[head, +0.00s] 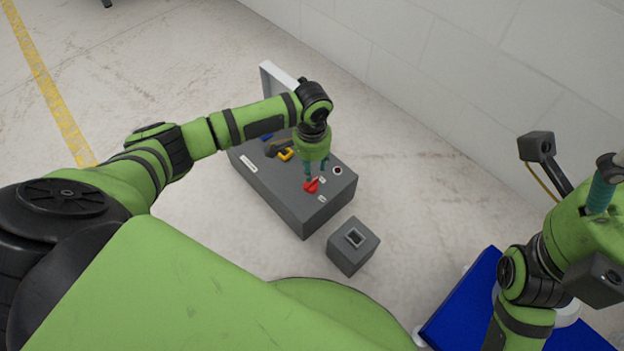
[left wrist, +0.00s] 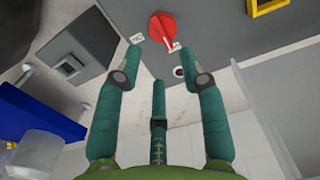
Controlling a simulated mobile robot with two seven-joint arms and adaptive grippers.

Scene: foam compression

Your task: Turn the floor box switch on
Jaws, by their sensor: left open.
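A long grey box (head: 268,196) lies on the floor, with a red rotary switch (head: 311,186) near one end of its top. In the left wrist view the red switch (left wrist: 162,24) is round with a raised bar, and small white labels (left wrist: 137,38) lie beside it. My left gripper (head: 314,176) points down just over the switch, its fingers open; whether they touch it I cannot tell. In the left wrist view its fingertips (left wrist: 163,55) are spread, and the switch lies just beyond them. My right gripper (head: 603,188) is partly cut off at the right edge.
A dark round button (head: 337,170) and a yellow-framed part (head: 286,154) are on the box top. A smaller grey box (head: 353,256) with a square recess stands close by. A blue surface (head: 458,310) is at lower right. A white wall (head: 470,70) stands behind.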

